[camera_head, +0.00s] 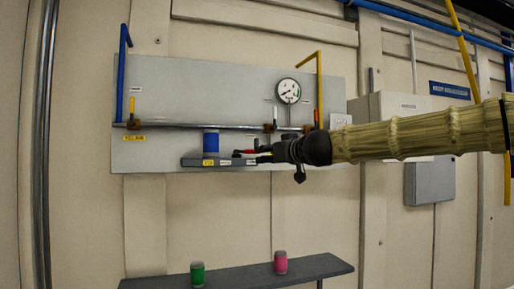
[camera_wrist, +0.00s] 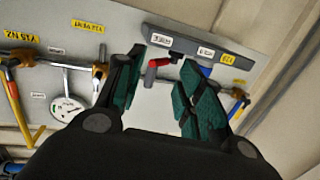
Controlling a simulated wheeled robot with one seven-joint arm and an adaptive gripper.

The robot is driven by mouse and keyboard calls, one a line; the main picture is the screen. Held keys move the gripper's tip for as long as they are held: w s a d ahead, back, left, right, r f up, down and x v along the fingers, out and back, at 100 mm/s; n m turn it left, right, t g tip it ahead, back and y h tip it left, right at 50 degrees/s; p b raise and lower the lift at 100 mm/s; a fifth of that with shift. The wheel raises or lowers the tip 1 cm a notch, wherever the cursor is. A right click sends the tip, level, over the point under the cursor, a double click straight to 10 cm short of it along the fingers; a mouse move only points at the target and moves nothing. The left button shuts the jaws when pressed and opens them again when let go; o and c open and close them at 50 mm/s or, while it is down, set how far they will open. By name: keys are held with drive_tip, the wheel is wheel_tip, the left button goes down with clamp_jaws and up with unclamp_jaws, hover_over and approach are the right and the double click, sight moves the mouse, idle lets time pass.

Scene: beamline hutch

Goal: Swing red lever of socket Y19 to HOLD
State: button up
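A red lever (camera_wrist: 155,66) shows in the wrist view at the edge of a grey socket shelf (camera_wrist: 220,50), lying in the gap ahead of my fingertips. It also shows in the head view (camera_head: 241,153), just left of my gripper. My gripper (camera_wrist: 163,77) is open, with green-padded fingers on either side of the gap and nothing clearly held. In the head view my gripper (camera_head: 262,154) is at the right part of the shelf (camera_head: 190,161) and hides that end. Yellow and white labels sit on the shelf front; I cannot read Y19 or HOLD surely.
A blue cylinder (camera_head: 211,141) stands on the shelf, close to the lever. A pipe with valves and a gauge (camera_head: 288,91) runs above on the grey panel. A lower bench (camera_head: 235,276) holds a green can (camera_head: 197,274) and a pink can (camera_head: 280,262).

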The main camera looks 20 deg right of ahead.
wheel_tip(320, 180, up, 5)
drive_tip(key=s+d, duration=0.1)
drive_tip(key=s, duration=0.1)
drive_tip(key=shift+t, duration=0.4)
drive_tip(key=shift+b+x, duration=0.6)
drive_tip(key=shift+x, duration=4.95)
drive_tip(key=shift+r, duration=0.1)
clamp_jaws()
